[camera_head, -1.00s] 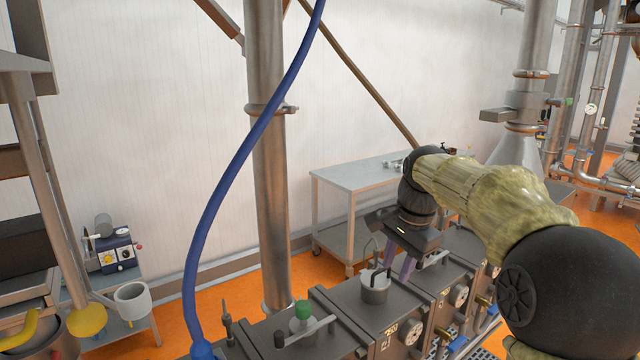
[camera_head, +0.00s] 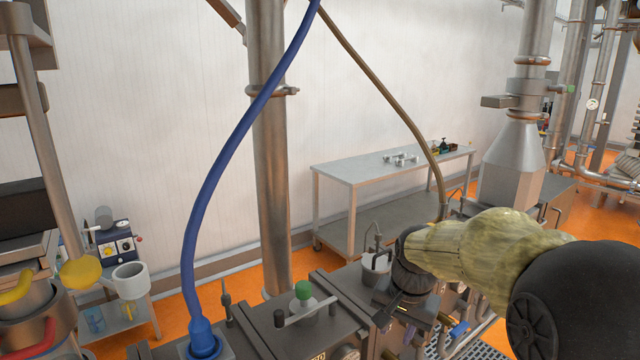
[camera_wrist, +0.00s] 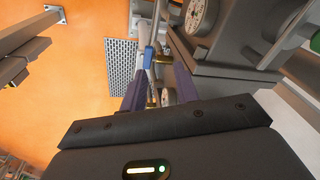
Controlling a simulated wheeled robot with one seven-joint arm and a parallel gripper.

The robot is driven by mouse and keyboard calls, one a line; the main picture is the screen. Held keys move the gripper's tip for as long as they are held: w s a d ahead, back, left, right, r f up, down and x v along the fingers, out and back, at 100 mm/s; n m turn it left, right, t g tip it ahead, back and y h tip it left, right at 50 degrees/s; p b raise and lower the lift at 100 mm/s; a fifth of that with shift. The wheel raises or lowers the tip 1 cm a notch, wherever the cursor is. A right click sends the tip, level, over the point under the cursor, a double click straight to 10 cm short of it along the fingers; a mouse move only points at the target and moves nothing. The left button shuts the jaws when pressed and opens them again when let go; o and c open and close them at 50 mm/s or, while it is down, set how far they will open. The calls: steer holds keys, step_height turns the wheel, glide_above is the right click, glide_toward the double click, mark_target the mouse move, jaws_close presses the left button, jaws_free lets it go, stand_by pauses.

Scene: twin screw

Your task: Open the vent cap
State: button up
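A cylindrical metal cap with a looped wire handle on top (camera_head: 376,266) stands upright on the dark machine housing (camera_head: 345,290) in the head view; I take it to be the vent cap. My black gripper (camera_head: 402,325) is in front and to the right of it, partly overlapping its right side. Whether they touch cannot be told. In the wrist view, the two purple fingers of my gripper (camera_wrist: 158,68) stand apart with nothing held between them. They face the machine's front side, where a round gauge (camera_wrist: 200,14) shows. The cap is not clearly seen in the wrist view.
A green-knobbed fitting with a lever handle (camera_head: 304,292) stands left of the cap on the housing. A blue hose (camera_head: 206,235) rises at the left, before a thick vertical pipe (camera_head: 270,170). A blue-handled valve (camera_wrist: 149,57) lies beyond my fingers. A steel table (camera_head: 350,172) stands behind.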

steer(key=s+f+n+b, duration=0.4)
steer(key=s+f+n, duration=0.2)
steer(key=s+f, duration=0.7)
step_height(320, 180, down, 3)
steer(key=shift+s+d+r+b, duration=0.2)
steer(key=shift+s+d+b, duration=0.1)
steer(key=shift+d, duration=0.1)
steer(key=shift+w, duration=0.1)
steer(key=shift+c, duration=0.4)
